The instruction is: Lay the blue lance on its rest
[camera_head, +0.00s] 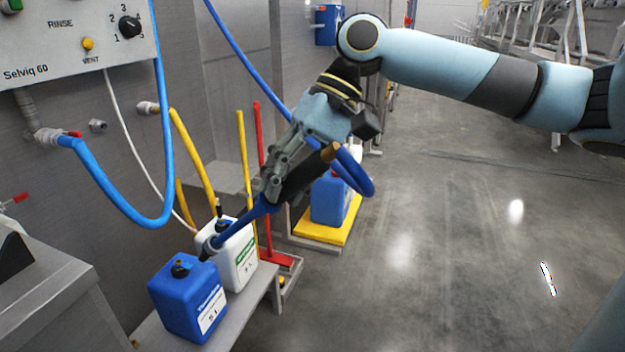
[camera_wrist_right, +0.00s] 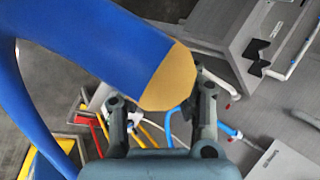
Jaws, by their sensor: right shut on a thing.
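The blue lance (camera_head: 240,228) has a blue barrel, a dark body and a brass-coloured fitting at its rear, where a blue hose joins. My right gripper (camera_head: 274,181) is shut on its dark body. The lance slants down to the left, its tip in front of the white canister and near the blue canister's cap. In the right wrist view the blue hose and brass end (camera_wrist_right: 170,78) cover much of the gripper. Black notched brackets (camera_wrist_right: 257,50), possibly the rest, stand on a steel surface there. A dark piece (camera_head: 12,252) shows at the head view's left edge. My left gripper is not in view.
A blue canister (camera_head: 180,300) and a white canister (camera_head: 240,262) stand on a low steel bench (camera_head: 255,305) below the lance. The Selviq 60 panel (camera_head: 60,45) is on the wall with hoses hanging below. Yellow and red handles stand behind. The floor at right is clear.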

